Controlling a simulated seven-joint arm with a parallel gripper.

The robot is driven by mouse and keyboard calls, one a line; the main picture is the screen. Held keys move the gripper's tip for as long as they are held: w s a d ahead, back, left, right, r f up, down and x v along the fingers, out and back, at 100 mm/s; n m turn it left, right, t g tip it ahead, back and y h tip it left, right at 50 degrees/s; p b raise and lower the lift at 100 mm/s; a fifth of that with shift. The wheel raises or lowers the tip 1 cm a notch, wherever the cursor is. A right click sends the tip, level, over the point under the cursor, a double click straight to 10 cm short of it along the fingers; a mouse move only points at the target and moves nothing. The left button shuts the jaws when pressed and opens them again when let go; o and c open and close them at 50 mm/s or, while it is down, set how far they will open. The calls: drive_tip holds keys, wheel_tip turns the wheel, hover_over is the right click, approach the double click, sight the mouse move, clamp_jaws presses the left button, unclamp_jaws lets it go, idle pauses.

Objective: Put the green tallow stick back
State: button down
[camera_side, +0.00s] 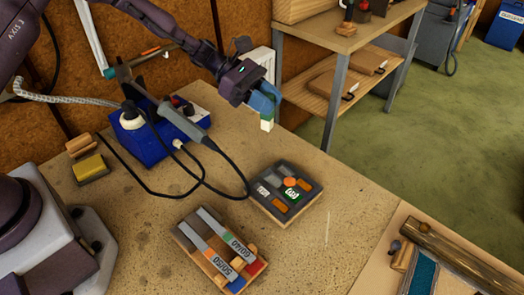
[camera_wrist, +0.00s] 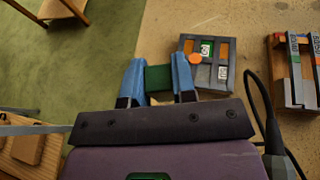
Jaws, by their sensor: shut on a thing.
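My gripper (camera_side: 264,104) has blue fingers and is shut on the green tallow stick (camera_wrist: 158,77). In the wrist view the stick's green side fills the gap between the two fingertips (camera_wrist: 158,66). In the side view a pale end of the stick (camera_side: 267,125) shows below the fingers, clear of the bench. A dark compartment tray (camera_side: 268,209) lies on the bench, below my gripper in the side view. It also shows in the wrist view (camera_wrist: 231,62), right of the fingers. It holds an orange disc (camera_side: 290,182), a green label (camera_side: 292,195) and grey and orange-brown pieces.
A wooden box (camera_side: 209,271) holds bars marked 50/50 and 60/40, near the tray. A blue soldering station (camera_side: 165,138) with a black cable loops close to the tray. A yellow sponge (camera_side: 90,167) lies at left. A panel board (camera_side: 399,218) lies at right.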

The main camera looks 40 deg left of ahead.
drive_tip(key=w+a+n+t, duration=0.1)
drive_tip(key=a+n+t, duration=0.1)
drive_tip(key=a, duration=0.2)
drive_tip(key=shift+y, duration=0.4)
drive_tip(key=shift+w+a+f, duration=0.1)
drive_tip(key=shift+a+f, duration=0.1)
drive_tip(key=shift+f, duration=2.25)
drive_tip(key=shift+w+a+f, duration=0.1)
drive_tip(key=shift+a+f, duration=0.1)
drive_tip(key=shift+f, duration=2.2)
drive_tip(key=shift+f, duration=0.1)
drive_tip(key=c, duration=0.9)
unclamp_jaws()
drive_tip(key=shift+c, duration=0.2)
